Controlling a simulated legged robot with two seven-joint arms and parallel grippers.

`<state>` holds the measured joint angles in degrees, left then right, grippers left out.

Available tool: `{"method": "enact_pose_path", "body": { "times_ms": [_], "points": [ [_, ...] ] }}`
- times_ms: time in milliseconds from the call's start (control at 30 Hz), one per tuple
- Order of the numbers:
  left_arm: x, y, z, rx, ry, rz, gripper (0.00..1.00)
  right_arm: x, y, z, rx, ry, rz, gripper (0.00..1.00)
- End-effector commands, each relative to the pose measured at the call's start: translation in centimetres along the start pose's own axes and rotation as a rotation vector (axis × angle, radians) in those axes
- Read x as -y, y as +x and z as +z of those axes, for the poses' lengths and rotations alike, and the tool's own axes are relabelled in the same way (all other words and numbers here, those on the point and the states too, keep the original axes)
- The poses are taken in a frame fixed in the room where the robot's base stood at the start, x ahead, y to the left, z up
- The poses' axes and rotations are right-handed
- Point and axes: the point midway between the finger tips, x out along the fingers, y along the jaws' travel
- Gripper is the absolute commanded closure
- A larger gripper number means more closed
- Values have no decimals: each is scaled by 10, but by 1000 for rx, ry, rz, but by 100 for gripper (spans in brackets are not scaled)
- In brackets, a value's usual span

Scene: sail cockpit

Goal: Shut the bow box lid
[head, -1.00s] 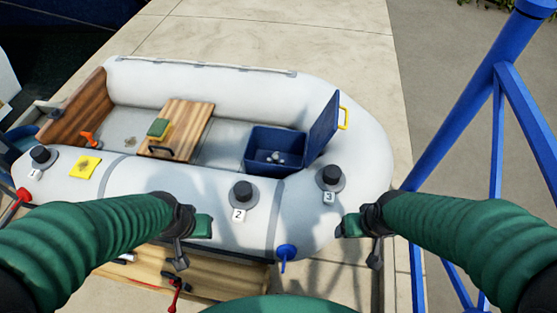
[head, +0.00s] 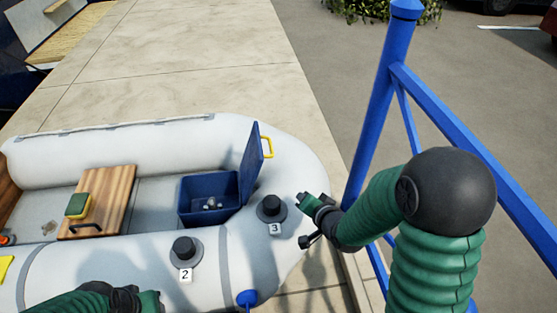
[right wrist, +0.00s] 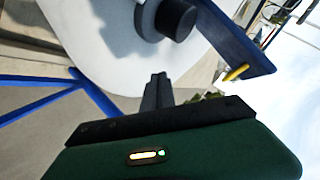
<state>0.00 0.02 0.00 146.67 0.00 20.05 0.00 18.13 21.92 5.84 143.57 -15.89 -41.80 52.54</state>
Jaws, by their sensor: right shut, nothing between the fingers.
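The bow box (head: 207,200) is a dark blue open box inside the grey inflatable boat, with a few small light things in it. Its blue lid (head: 250,165) stands upright on the right side, with a yellow handle (head: 267,147) on its outer face. My right gripper (head: 302,196) is over the bow tube, right of the lid and apart from it. In the right wrist view its shut fingers (right wrist: 158,92) are empty; the lid (right wrist: 232,38) and handle (right wrist: 236,73) show beyond them. My left gripper (head: 150,301) is at the bottom edge; its fingers are unclear.
Black round fittings marked 2 (head: 185,250) and 3 (head: 271,208) stand on the near tube. A blue post frame (head: 376,100) rises close to my right arm. A wooden seat (head: 108,193) with a sponge (head: 77,205) lies left of the box.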

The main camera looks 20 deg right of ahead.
Motion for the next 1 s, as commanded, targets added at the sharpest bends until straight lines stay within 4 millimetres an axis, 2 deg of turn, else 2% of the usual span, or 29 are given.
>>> {"method": "enact_pose_path", "body": {
  "times_ms": [33,100,200,333,467,567,967,1000],
  "points": [
    [0,8,2,0,0,0,64,-2,10,-6,-42,121,-75,100],
    [0,13,3,0,0,0,64,7,14,-20,-94,306,-219,100],
    [0,18,4,0,0,0,64,17,9,-38,-129,539,-409,100],
    [0,20,5,0,0,0,64,25,-3,-52,-136,723,-572,100],
    [0,21,5,0,0,0,64,30,-5,-58,-133,772,-623,100],
    [0,22,5,0,0,0,64,36,4,-62,-133,769,-625,100],
    [0,32,8,0,0,0,64,76,74,-90,-134,767,-623,100],
    [0,33,8,0,0,0,64,82,76,-87,-132,767,-623,100]
  ]
}}
